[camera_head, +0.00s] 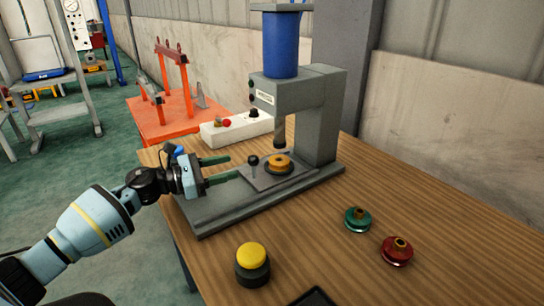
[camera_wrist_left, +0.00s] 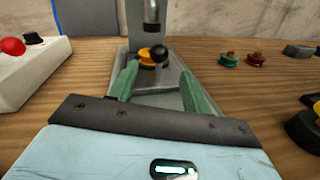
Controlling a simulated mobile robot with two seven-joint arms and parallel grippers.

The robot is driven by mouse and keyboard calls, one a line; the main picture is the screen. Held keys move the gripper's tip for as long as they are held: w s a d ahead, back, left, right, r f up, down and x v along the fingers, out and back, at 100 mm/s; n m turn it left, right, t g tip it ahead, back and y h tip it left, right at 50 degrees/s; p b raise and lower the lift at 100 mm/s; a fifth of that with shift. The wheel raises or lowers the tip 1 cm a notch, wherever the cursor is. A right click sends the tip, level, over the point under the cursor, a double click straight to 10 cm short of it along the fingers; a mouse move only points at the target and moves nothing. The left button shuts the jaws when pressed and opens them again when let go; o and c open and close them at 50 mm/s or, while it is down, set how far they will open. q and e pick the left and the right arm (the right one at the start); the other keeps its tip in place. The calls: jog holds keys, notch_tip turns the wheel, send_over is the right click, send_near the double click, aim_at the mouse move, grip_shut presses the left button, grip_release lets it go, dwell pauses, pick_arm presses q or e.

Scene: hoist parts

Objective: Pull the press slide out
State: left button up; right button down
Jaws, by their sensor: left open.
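The grey press (camera_head: 300,110) with a blue cylinder on top stands on the wooden table. Its slide (camera_head: 268,176) is a flat grey plate on the press base, under the ram. The slide bears a small black knob (camera_head: 253,161) at its near left end and an orange-yellow part (camera_head: 279,163) below the ram. My left gripper (camera_head: 219,168) is open, its green fingers pointing at the knob from the left and apart from it. In the left wrist view the knob (camera_wrist_left: 160,53) shows ahead, between and beyond the fingertips. My right gripper is not in view.
A yellow push button (camera_head: 251,257) on a black base stands at the table's front. A green part (camera_head: 357,219) and a red part (camera_head: 397,250) lie to the right. A white control box (camera_head: 236,127) sits behind the gripper. An orange stand (camera_head: 165,115) is beyond the table.

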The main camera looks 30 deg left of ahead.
aim_at(253, 160)
pick_arm(q)
jog(key=shift+w+d+r, duration=0.1)
jog(key=shift+w+r, duration=0.05)
jog(key=shift+w, duration=0.15)
jog(key=shift+w+d+r, duration=0.1)
jog(key=shift+w+d, duration=0.15)
jog(key=shift+w, duration=0.1)
jog(key=shift+p+x, duration=0.75)
jog(key=shift+x, duration=2.7)
grip_shut()
